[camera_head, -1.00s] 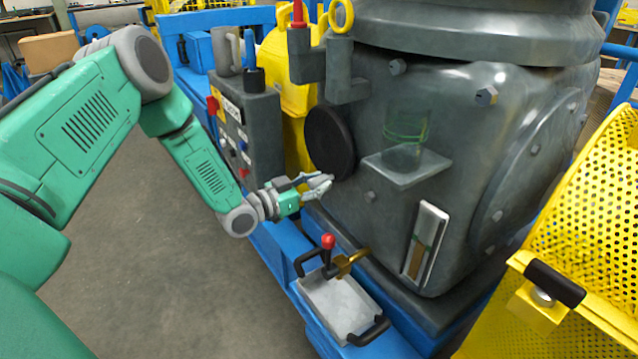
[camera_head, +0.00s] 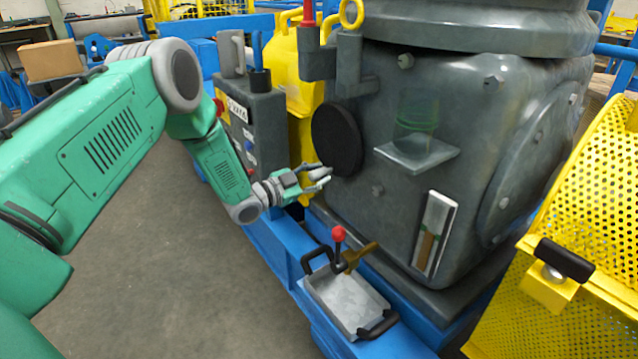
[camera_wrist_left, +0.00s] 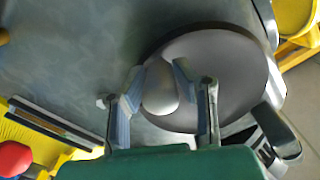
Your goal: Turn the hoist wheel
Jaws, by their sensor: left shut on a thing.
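The hoist wheel (camera_head: 336,138) is a dark round disc on the front of the grey machine housing. In the left wrist view the wheel (camera_wrist_left: 222,62) fills the upper right, seen nearly face-on. A pale rounded knob (camera_wrist_left: 160,90) stands at the wheel's lower left edge. My left gripper (camera_head: 322,176) is at the wheel's lower rim. In the left wrist view my left gripper (camera_wrist_left: 160,95) has a finger on each side of the knob and is shut on it. My right gripper is not in view.
A grey control box (camera_head: 255,125) stands left of the wheel. Below is a metal tray (camera_head: 347,302) with black handles and a red-topped lever (camera_head: 338,235). A small shelf (camera_head: 418,157) juts out right of the wheel. A yellow perforated guard (camera_head: 590,210) is at the right.

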